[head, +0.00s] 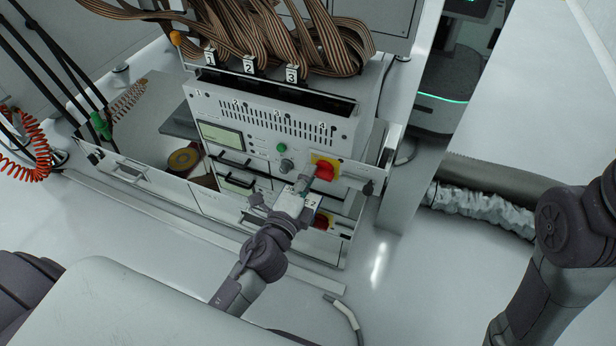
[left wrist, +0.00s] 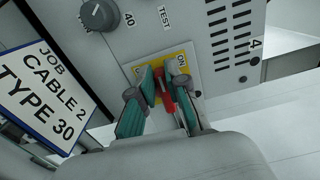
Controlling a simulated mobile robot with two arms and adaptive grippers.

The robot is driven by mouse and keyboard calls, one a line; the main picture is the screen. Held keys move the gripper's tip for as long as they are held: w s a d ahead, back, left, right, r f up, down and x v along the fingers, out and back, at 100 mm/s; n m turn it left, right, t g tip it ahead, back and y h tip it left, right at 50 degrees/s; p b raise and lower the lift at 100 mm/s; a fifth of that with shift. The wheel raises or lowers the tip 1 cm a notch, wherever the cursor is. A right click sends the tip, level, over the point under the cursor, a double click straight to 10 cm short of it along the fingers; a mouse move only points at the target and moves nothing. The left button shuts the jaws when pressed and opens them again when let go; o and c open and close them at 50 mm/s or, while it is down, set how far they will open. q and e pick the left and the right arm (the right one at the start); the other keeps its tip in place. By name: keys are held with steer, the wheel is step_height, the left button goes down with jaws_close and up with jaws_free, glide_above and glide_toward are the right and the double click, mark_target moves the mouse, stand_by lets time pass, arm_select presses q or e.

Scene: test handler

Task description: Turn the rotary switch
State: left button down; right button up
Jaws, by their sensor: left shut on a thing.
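The red rotary switch (head: 325,171) sits on a yellow plate on the front of the grey test unit. In the left wrist view the red switch handle (left wrist: 167,100) lies between the teal-padded fingers of my left gripper (left wrist: 163,90), with "ON" printed on the yellow plate to its right. My left gripper (head: 304,183) is shut on this handle. The fingers hide part of the handle and plate, so its exact angle is hard to tell. My right gripper is outside both views; only part of my right arm shows at the right.
A grey dial knob (left wrist: 98,14) is beside the switch. A card (left wrist: 45,98) reads "JOB CABLE 2 TYPE 30". Brown ribbon cables (head: 290,35) hang above the test unit (head: 270,120).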

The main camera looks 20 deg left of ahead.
arm_select(q)
steer(key=shift+f+n, duration=0.15)
steer(key=shift+n, duration=0.25)
steer(key=c, duration=1.2)
jaws_free()
steer(key=shift+o, duration=0.2)
steer(key=shift+s, duration=0.1)
steer(key=s, duration=0.7)
steer(key=shift+s+a, duration=0.15)
steer(key=shift+s, duration=0.05)
